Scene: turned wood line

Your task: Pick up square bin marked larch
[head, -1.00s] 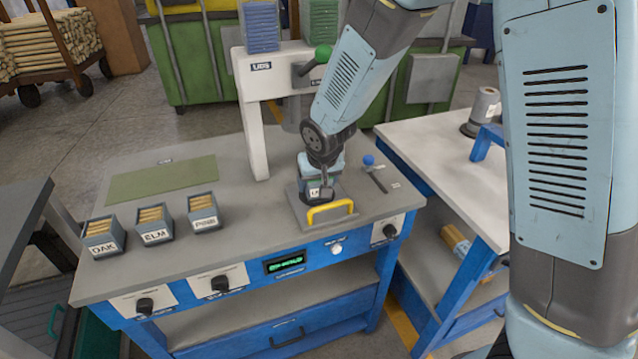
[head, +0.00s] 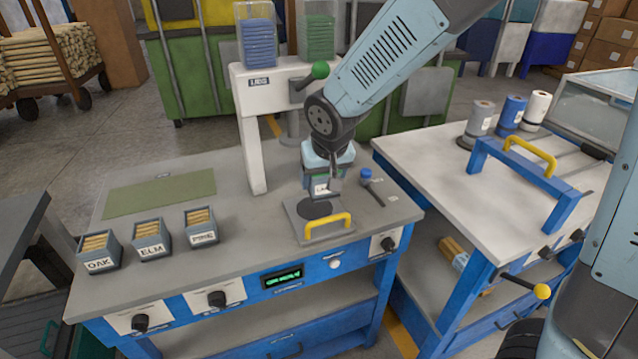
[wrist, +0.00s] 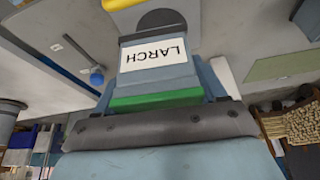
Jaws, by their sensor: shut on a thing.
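The square bin marked LARCH is grey with a white label; it shows in the head view (head: 313,190) and fills the upper middle of the wrist view (wrist: 155,80), its label upside down there. My gripper (head: 330,180) is shut on this bin from above and holds it just over the grey plate (head: 298,226) with the yellow handle. A dark round disc (head: 316,210) on the plate shows below the bin. The bin's far side and contents are hidden by my gripper.
Bins marked OAK (head: 98,263), ELM (head: 150,251) and PINE (head: 202,237) stand on the bench's left. A white press frame (head: 252,135) with a green-knobbed lever rises behind. A blue-knobbed tool (head: 373,185) lies to the right. A green mat (head: 160,193) lies clear at the back left.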

